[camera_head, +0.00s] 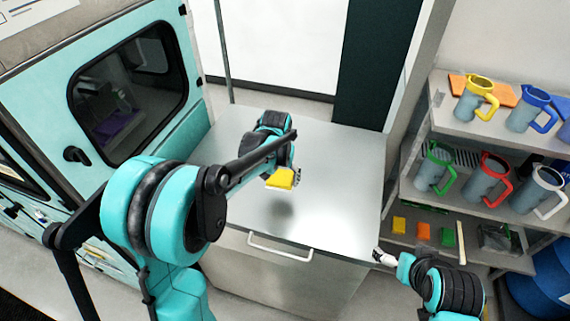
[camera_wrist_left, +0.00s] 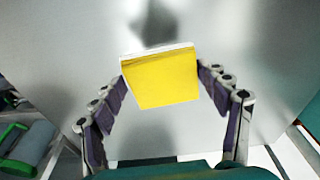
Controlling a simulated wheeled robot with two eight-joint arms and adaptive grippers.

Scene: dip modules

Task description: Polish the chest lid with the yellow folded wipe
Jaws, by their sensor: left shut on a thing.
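The yellow folded wipe (camera_head: 281,179) is held in my left gripper (camera_head: 294,178), over the chest lid (camera_head: 330,190). In the left wrist view the wipe (camera_wrist_left: 162,80) sits between the two fingers of my left gripper (camera_wrist_left: 162,85), with a pale edge along its far side. The grey metal lid (camera_wrist_left: 250,40) fills most of that view. A dark shadow lies on the lid below the wipe, and the wipe appears apart from the lid. My right gripper (camera_head: 384,258) is beside the lid's front right corner; its fingers are too small to read.
A white handle (camera_head: 280,248) is on the chest front. A shelf at right holds jugs, such as a red-handled one (camera_head: 486,178), and small yellow (camera_head: 399,225), orange (camera_head: 423,231) and green (camera_head: 448,237) blocks. A teal cabinet (camera_head: 60,100) stands at left. The lid is otherwise clear.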

